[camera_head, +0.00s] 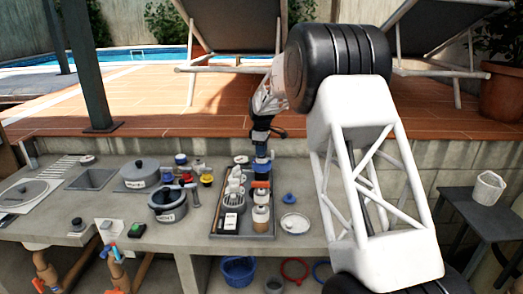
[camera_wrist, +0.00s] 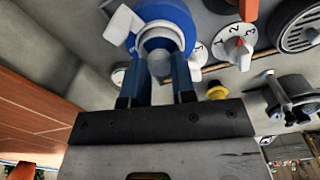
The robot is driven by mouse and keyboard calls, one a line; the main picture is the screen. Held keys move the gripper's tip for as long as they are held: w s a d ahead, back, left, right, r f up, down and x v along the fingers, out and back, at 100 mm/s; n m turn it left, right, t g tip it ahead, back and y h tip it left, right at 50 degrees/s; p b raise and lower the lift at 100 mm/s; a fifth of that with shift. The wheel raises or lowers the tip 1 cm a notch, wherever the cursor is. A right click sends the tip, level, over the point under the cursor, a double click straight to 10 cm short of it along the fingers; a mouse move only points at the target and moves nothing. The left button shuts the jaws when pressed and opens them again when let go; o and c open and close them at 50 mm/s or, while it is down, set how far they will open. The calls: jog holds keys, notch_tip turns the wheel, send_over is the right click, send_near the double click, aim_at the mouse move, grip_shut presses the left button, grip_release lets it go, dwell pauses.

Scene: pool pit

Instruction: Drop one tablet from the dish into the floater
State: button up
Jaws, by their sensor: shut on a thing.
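My gripper (camera_wrist: 159,72) is shut on a small pale round piece (camera_wrist: 159,62), which looks like a tablet. Just beyond the fingertips is a round blue body with a white middle (camera_wrist: 165,15), which looks like the floater. I cannot tell whether the tablet touches it. In the head view my gripper (camera_head: 262,150) points down above the back of the dark tray, with a blue thing (camera_head: 262,166) right below it. A round white dish (camera_head: 295,223) sits on the counter right of the tray; its contents are too small to make out.
The dark tray (camera_head: 243,236) holds several bottles and small items. A small blue piece (camera_head: 289,198) stands behind the dish. A grey pot (camera_head: 168,205) and numbered dials (camera_wrist: 237,50) are to the left in the head view and right in the wrist view, respectively.

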dwell(0.3)
jog(key=o, duration=1)
jog(key=shift+c, duration=0.2)
jog(key=shift+r, duration=0.2)
jog(key=shift+r, duration=3.3)
